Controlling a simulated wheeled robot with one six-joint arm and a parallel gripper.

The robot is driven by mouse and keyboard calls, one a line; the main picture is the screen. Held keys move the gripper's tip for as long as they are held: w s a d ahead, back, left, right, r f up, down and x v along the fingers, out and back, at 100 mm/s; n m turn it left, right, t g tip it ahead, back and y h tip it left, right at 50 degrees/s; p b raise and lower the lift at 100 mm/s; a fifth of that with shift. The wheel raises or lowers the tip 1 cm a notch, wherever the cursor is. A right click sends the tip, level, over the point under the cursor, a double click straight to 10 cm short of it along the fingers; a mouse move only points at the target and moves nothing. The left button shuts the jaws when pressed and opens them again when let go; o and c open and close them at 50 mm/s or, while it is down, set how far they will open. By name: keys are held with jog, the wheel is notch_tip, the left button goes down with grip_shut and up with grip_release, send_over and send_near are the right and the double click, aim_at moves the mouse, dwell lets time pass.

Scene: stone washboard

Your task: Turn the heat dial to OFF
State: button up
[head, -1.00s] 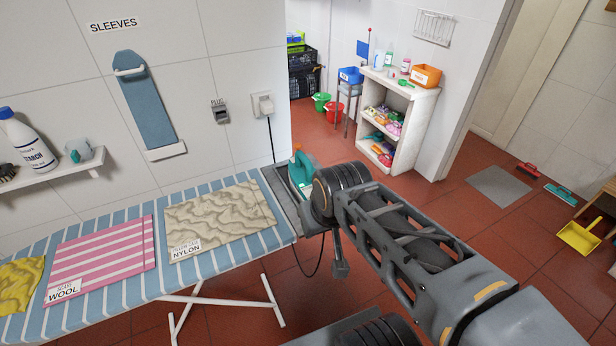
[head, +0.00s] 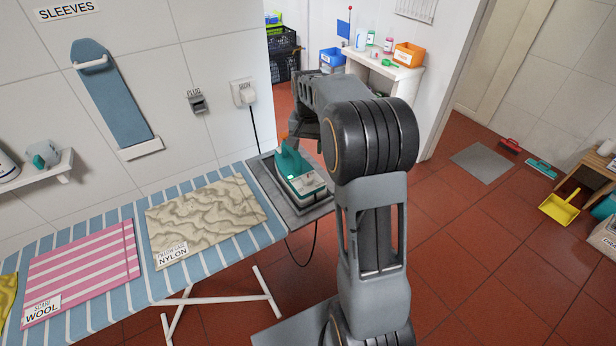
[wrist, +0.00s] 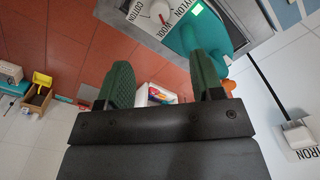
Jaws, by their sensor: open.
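The teal iron (head: 292,172) rests on a grey plate (head: 262,190) at the right end of the striped board. In the wrist view, the heat dial (wrist: 160,14) is at the top edge, partly cut off, with a red mark. COTTON and NYLON show around it on a pale face, and a green light sits to its right. The iron's teal body (wrist: 225,45) shows right of the dial. My gripper (wrist: 160,60) is open and empty, its two green fingers apart below the dial in the picture. I cannot read the dial's setting.
A pink striped scarf (head: 85,265) and beige pillowcase (head: 205,215) lie on the board. The iron's cord runs to a wall socket (head: 243,92). A white shelf (head: 385,68) with bottles and an orange bin stands behind.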

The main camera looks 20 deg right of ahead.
aim_at(308, 178)
notch_tip(308, 178, down, 13)
jog(key=shift+p, duration=0.65)
jog(key=shift+c, duration=0.2)
